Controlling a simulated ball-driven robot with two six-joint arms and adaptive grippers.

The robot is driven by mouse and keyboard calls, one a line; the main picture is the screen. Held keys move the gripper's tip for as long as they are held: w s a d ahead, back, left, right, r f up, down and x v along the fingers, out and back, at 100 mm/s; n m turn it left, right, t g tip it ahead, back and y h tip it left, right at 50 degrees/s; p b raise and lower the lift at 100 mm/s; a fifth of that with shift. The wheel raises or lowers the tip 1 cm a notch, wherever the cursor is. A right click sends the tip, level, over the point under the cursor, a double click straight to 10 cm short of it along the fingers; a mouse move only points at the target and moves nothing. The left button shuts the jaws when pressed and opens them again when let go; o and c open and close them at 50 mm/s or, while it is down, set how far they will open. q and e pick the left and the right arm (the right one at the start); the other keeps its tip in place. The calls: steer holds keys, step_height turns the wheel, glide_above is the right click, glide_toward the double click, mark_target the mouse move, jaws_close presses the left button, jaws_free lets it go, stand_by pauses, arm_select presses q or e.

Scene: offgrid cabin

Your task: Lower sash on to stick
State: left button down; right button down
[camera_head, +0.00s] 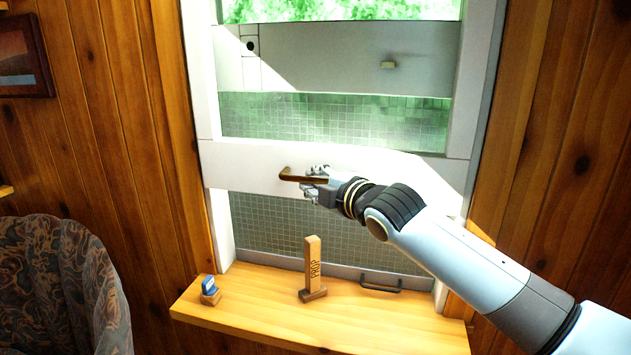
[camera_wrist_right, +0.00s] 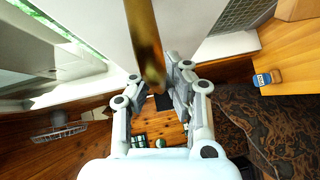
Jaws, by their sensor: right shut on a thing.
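The white window sash (camera_head: 245,172) is raised, its bottom rail well above the sill. My right gripper (camera_head: 310,180) is shut on the brass-brown sash handle (camera_head: 290,176). The handle (camera_wrist_right: 147,45) also runs between the fingers (camera_wrist_right: 163,95) in the right wrist view. The wooden stick marked PROP (camera_head: 313,264) stands upright on the sill (camera_head: 245,305), below the sash and slightly right of the handle. A clear gap shows between the stick's top and the sash rail. My left gripper is not in view.
A small blue item on a wooden block (camera_head: 210,291) sits at the sill's left end. A dark bar handle (camera_head: 380,286) is low on the frame, right of the stick. A patterned armchair (camera_head: 60,290) stands at the lower left.

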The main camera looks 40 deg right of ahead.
step_height(320, 180, down, 11)
steer(key=b, duration=0.4)
steer(key=shift+r, duration=0.1)
steer(key=c, duration=1.3)
jaws_free()
steer(key=shift+c, duration=0.2)
steer(key=s+r, duration=0.1)
steer(key=s, duration=1.1)
steer(key=shift+a+r, duration=0.4)
steer(key=shift+w, duration=0.1)
